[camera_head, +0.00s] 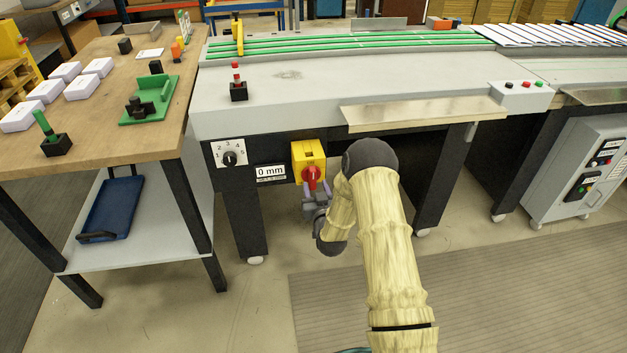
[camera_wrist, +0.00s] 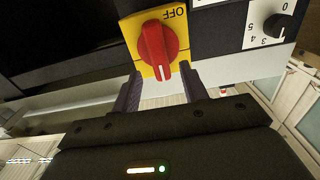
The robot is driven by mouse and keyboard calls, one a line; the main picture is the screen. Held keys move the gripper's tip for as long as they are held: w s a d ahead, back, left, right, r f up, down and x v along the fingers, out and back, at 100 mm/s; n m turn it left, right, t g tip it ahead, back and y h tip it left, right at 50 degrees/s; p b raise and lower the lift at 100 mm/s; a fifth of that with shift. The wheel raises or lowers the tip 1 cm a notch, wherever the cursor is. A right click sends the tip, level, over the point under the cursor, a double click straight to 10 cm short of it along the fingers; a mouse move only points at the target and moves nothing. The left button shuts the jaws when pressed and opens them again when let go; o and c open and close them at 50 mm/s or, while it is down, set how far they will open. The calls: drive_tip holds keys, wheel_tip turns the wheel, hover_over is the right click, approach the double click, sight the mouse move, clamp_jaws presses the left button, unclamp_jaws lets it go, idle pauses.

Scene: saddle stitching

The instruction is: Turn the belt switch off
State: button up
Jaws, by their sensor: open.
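The belt switch is a red rotary knob (camera_head: 312,175) on a yellow box (camera_head: 308,150) on the dark front of the machine. In the wrist view the red knob (camera_wrist: 158,48) sits on its yellow plate (camera_wrist: 130,28), with the word OFF at the plate's upper right edge. The knob's ridge runs roughly up and down in that view. My gripper (camera_head: 316,190) is just in front of and below the knob. In the wrist view my gripper (camera_wrist: 162,88) is open, its two purple fingers apart on either side of the knob's lower end. I cannot tell whether they touch it.
Left of the switch are a 0 mm display (camera_head: 270,173) and a numbered dial (camera_head: 230,158). The machine's metal tray (camera_head: 420,112) juts out above my arm. A wooden table (camera_head: 100,130) with white boxes (camera_head: 48,90) stands at the left. The floor in front is clear.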

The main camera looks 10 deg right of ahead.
sight(313, 179)
drive_tip(key=shift+w, duration=2.15)
drive_tip(key=shift+c, duration=0.2)
clamp_jaws()
